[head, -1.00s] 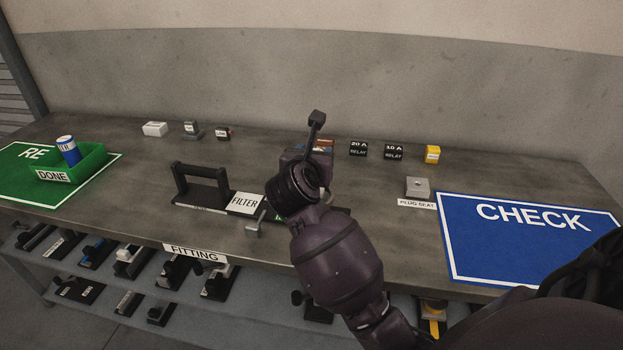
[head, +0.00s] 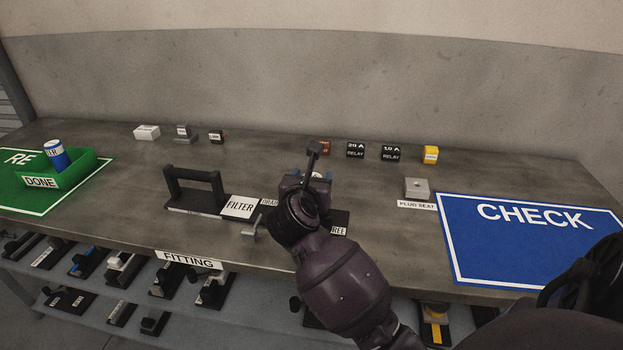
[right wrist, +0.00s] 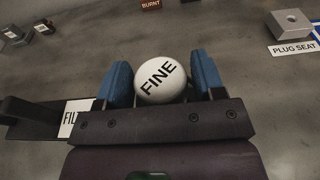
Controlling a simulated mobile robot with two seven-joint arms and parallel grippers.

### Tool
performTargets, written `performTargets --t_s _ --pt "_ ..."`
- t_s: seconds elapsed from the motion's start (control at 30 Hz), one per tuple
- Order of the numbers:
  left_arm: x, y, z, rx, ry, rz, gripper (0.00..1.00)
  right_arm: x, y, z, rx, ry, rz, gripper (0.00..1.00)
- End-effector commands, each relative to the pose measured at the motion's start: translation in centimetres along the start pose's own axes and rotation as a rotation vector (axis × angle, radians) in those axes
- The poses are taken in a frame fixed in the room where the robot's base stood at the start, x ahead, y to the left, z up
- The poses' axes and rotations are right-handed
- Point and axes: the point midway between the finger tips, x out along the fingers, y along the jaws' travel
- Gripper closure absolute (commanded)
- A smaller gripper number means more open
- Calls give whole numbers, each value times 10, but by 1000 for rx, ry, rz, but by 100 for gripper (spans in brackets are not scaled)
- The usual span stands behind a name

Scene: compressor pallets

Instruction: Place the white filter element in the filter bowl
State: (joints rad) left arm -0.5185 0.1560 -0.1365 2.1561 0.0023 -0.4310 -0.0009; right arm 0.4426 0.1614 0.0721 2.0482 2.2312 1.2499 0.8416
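The white filter element (right wrist: 161,80), round and marked FINE, sits between the two blue fingers of my right gripper (right wrist: 162,82) in the right wrist view. The fingers flank it closely on both sides and appear shut on it. In the head view my right gripper (head: 316,177) is over the middle of the bench, right of the white FILTER label (head: 240,206). Only a little of the white element shows there. I cannot make out the filter bowl; my gripper and arm hide part of the bench by the FILTER label. My left gripper is not in view.
A black handled frame (head: 194,188) stands left of the FILTER label. A green DONE tray (head: 75,173) holds a blue cylinder (head: 56,155). Small blocks line the back. The grey plug seat (head: 417,189) and blue CHECK mat (head: 530,235) are at right.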

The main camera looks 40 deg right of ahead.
Motion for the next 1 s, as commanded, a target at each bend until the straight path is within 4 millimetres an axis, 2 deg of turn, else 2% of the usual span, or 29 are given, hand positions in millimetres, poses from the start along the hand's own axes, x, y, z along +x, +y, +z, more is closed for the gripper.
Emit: performTargets --t_s 0.03,0.07,0.47,0.57,0.8,1.0 --pt "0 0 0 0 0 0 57 0 0 0 0 0 0 30" --pt "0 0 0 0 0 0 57 0 0 0 0 0 0 26" --pt "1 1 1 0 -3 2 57 -6 0 4 2 1 1 26" --pt "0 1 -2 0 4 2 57 -19 0 4 4 3 2 26" --pt "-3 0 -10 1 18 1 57 -65 0 5 6 3 2 26" --pt "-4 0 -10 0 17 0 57 -99 0 4 3 1 1 26"
